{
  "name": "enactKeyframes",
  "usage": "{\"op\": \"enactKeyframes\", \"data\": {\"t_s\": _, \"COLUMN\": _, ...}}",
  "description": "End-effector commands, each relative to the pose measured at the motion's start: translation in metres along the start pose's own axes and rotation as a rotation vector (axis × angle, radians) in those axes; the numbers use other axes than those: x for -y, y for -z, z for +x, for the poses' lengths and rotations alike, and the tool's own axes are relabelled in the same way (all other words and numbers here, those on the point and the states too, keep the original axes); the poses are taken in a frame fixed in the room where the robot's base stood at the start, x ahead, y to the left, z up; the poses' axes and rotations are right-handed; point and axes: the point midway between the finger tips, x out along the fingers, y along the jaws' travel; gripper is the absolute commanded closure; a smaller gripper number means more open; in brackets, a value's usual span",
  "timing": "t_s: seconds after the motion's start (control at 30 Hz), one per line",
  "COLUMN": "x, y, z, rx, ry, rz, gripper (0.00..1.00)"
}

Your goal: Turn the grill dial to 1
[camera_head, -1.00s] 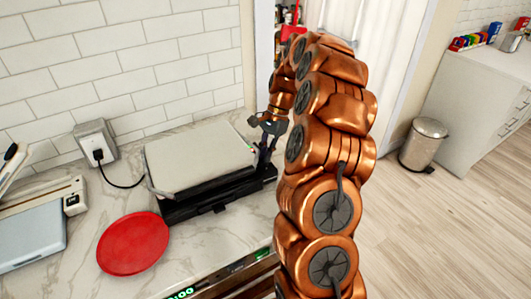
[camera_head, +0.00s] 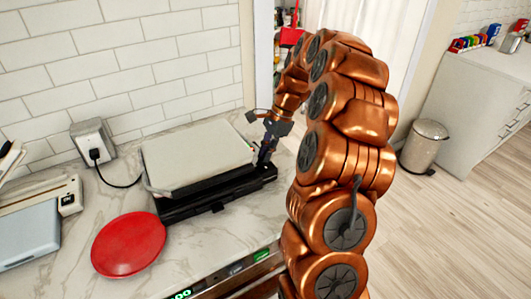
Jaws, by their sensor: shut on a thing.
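The grill (camera_head: 198,156) stands on the marble counter with its pale grey lid shut over a black base. My gripper (camera_head: 263,160) is at the right side of the grill, its dark fingers pointing down against the edge near the back right corner. It is shut on the grill dial. The dial itself is hidden behind the fingers, so its setting cannot be read.
A red plate (camera_head: 128,244) lies on the counter in front of the grill's left side. A wall socket (camera_head: 93,146) with a black cord is at the left. A steel bin (camera_head: 424,146) stands on the floor at right.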

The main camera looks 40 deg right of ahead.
Motion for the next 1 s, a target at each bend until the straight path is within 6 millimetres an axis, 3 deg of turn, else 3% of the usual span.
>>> {"op": "enactKeyframes", "data": {"t_s": 0.27, "x": 0.000, "y": 0.000, "z": 0.000, "rx": 0.000, "ry": 0.000, "rz": -0.001, "gripper": 0.65}}
{"op": "enactKeyframes", "data": {"t_s": 0.67, "x": 0.001, "y": 0.001, "z": -0.006, "rx": -0.001, "ry": 0.003, "rz": -0.001, "gripper": 0.65}}
{"op": "enactKeyframes", "data": {"t_s": 1.0, "x": 0.001, "y": 0.001, "z": -0.055, "rx": -0.001, "ry": 0.004, "rz": -0.001, "gripper": 0.65}}
